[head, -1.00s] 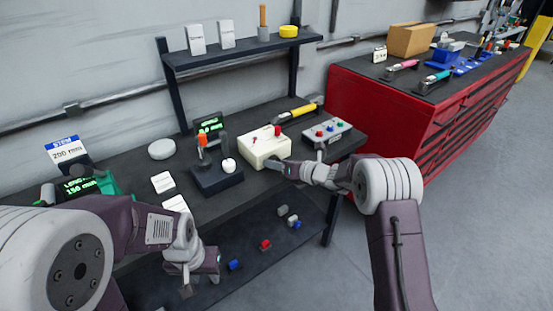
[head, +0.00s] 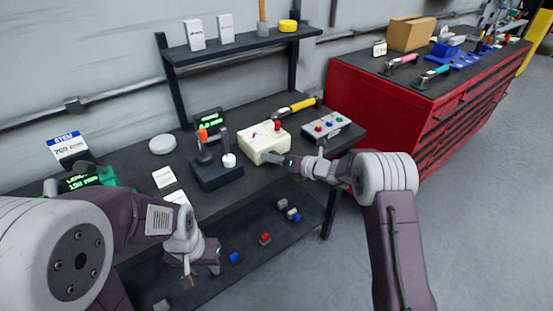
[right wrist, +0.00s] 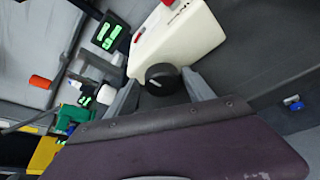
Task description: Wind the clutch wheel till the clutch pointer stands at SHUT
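The cream box (head: 262,143) stands on the bench with a red pointer on its top, also in the right wrist view (right wrist: 185,40). A round black wheel with a pale mark (right wrist: 161,78) sits on its front; in the head view my right gripper hides it. My right gripper (right wrist: 160,93) is at that front face, its fingers on either side of the wheel with visible gaps. In the head view the right gripper (head: 272,158) points left at the box. The pointer's scale lettering is too small to read. My left gripper (head: 200,276) hangs empty at the bench's front, fingers apart.
A dark block with levers (head: 217,172) stands left of the box. A grey button panel (head: 325,126) and a yellow-handled tool (head: 301,105) lie right and behind. A lower shelf (head: 262,215) holds small red, blue and grey parts. A red cabinet (head: 440,110) stands at right.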

